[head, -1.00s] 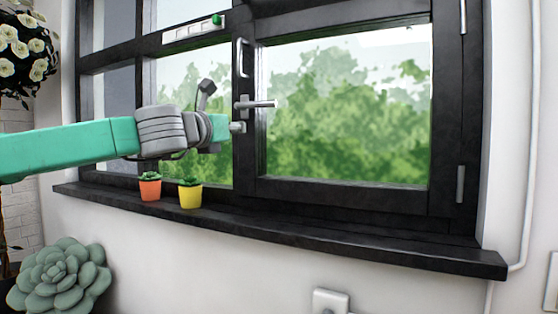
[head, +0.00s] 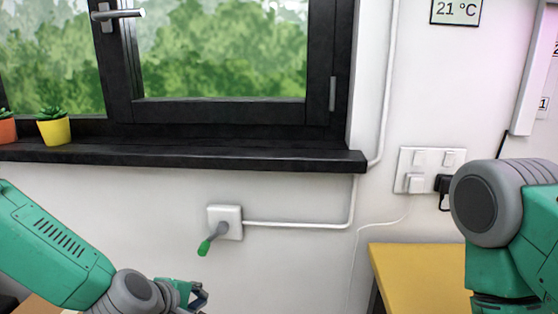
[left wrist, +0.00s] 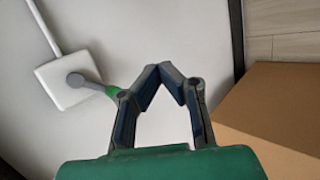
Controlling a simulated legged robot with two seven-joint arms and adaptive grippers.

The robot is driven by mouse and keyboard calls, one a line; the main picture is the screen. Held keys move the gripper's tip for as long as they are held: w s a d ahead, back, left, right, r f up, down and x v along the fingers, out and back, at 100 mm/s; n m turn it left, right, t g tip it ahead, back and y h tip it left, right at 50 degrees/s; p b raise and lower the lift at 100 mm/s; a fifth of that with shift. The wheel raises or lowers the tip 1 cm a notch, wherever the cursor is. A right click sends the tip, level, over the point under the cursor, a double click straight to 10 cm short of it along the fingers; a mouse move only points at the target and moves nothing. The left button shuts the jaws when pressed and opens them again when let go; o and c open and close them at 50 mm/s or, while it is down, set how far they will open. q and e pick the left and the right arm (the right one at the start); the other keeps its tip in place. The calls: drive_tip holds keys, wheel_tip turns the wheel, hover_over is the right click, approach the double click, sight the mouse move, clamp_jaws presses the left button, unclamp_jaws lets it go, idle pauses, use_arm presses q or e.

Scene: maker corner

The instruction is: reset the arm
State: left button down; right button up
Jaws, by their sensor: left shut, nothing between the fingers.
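My left arm comes in from the lower left of the head view, and my left gripper (head: 198,296) is low in front of the white wall, below the window. In the left wrist view the gripper (left wrist: 160,70) is shut, its fingertips meeting with nothing between them. My right arm stands at the right edge of the head view; its gripper is out of view. The window handle (head: 118,14) is at the top left, well away from my left gripper.
A wall switch (head: 225,222) with a green-tipped lever is just above my left gripper; it also shows in the left wrist view (left wrist: 68,82). A brown box (left wrist: 275,115) is at the right there. Plant pots stand on the sill (head: 250,157). A yellow tabletop (head: 420,275) is at the right.

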use_arm(q)
drive_tip(key=s+a+f+m+g+y, duration=0.1)
drive_tip(key=s+a+f+m+g, duration=0.1)
drive_tip(key=s+f+m, duration=0.4)
drive_tip(key=s+a+f+m+g, duration=0.2)
drive_tip(key=s+f, duration=0.6)
drive_tip(key=s, duration=0.2)
drive_tip(key=s+a+f+m+g+y, duration=0.1)
drive_tip(key=s+a+f+m+g, duration=0.1)
drive_tip(key=s+a+m, duration=0.2)
drive_tip(key=s+a+f+m+g+y, duration=0.1)
drive_tip(key=s+a+f+m+g, duration=0.1)
drive_tip(key=s, duration=0.9)
drive_tip(key=shift+s+a+m, duration=0.2)
drive_tip(key=shift+a+m, duration=0.65)
drive_tip(key=shift+m, duration=0.05)
drive_tip(key=shift+w+f, duration=0.1)
drive_tip(key=shift+f, duration=0.05)
